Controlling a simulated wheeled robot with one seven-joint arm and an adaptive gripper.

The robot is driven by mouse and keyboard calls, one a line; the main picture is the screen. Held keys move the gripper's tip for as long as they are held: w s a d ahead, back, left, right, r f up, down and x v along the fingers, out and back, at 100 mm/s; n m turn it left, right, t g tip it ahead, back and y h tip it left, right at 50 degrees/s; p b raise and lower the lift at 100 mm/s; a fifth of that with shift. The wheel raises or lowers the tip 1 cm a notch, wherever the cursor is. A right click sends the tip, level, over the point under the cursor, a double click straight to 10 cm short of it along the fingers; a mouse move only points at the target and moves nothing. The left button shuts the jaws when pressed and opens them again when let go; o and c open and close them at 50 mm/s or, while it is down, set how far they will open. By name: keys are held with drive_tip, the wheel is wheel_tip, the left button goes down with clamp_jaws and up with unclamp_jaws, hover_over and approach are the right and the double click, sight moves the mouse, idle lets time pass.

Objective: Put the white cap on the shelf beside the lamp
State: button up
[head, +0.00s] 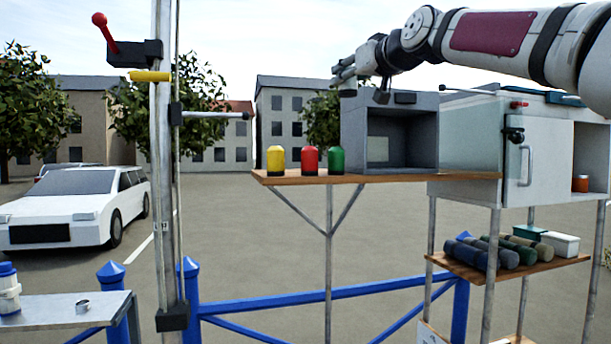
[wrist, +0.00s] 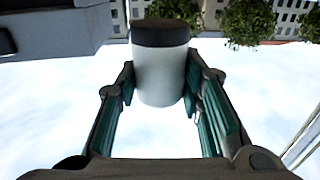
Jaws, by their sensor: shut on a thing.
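My gripper (head: 346,76) is up at the grey box's top left corner in the head view. In the wrist view it is shut on a white cap (wrist: 160,82) with a dark band at one end. The wrist picture is upside down, with sky below, so the dark end points down. A wooden shelf (head: 285,181) on a post holds a yellow piece (head: 275,160), a red piece (head: 309,160) and a green piece (head: 336,160), each with a dark base. I cannot tell which thing is the lamp.
The open-fronted grey box (head: 427,130) stands on the shelf right of the green piece and shows in the wrist view (wrist: 50,38). A pale cabinet (head: 475,150) is to its right. A lower shelf (head: 545,268) holds several rolls. A metal pole (head: 165,200) stands left.

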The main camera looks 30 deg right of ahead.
wheel_tip(320, 180, up, 10)
drive_tip(key=d, duration=0.2)
drive_tip(key=shift+s+d+y, duration=0.2)
drive_tip(key=shift+s+y, duration=0.1)
drive_tip(key=shift+s, duration=0.1)
